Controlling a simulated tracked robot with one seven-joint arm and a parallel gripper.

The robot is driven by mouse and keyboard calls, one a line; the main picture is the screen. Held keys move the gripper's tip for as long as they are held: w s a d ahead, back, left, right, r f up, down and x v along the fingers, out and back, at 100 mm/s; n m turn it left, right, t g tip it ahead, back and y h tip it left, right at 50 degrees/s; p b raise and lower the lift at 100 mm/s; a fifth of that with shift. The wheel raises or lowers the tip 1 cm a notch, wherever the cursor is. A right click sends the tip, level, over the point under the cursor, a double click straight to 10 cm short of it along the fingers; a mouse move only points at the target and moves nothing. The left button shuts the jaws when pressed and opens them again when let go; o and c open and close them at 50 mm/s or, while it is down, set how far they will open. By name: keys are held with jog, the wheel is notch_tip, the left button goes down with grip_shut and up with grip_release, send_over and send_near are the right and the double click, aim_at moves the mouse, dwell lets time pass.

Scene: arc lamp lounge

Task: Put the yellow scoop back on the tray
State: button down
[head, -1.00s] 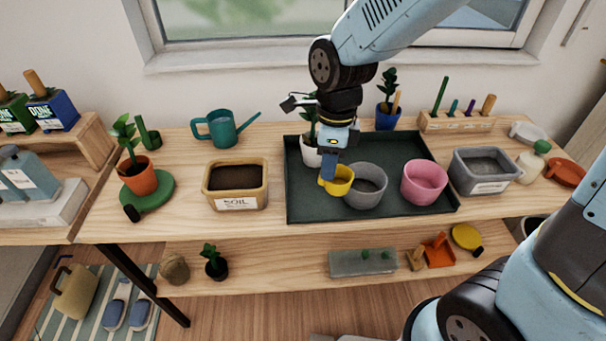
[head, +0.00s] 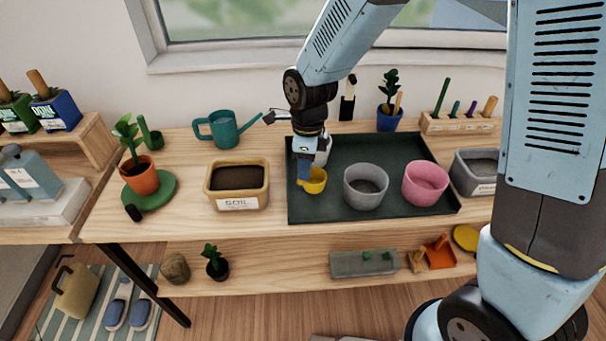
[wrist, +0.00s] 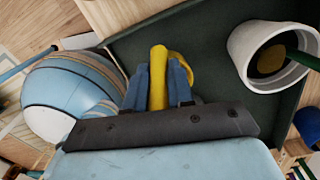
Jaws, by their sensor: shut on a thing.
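The yellow scoop (head: 315,182) is in my gripper (head: 304,178), over the left front part of the dark green tray (head: 390,146) in the head view. In the wrist view my gripper (wrist: 158,85) is shut on the handle of the scoop (wrist: 159,62), one finger on each side, with the tray (wrist: 150,47) behind. The scoop's cup is partly hidden by a finger. I cannot tell whether the scoop touches the tray.
On the tray are a grey pot (head: 366,190), a pink pot (head: 425,184) and a white pot (head: 323,152) partly hidden behind my gripper. The soil box (head: 237,202) stands just left of the tray. A teal watering can (head: 222,130) stands at the back left.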

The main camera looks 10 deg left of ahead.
jog(key=shift+f, duration=1.55)
jog(key=shift+f, duration=0.1)
jog(key=c, duration=1)
grip_release()
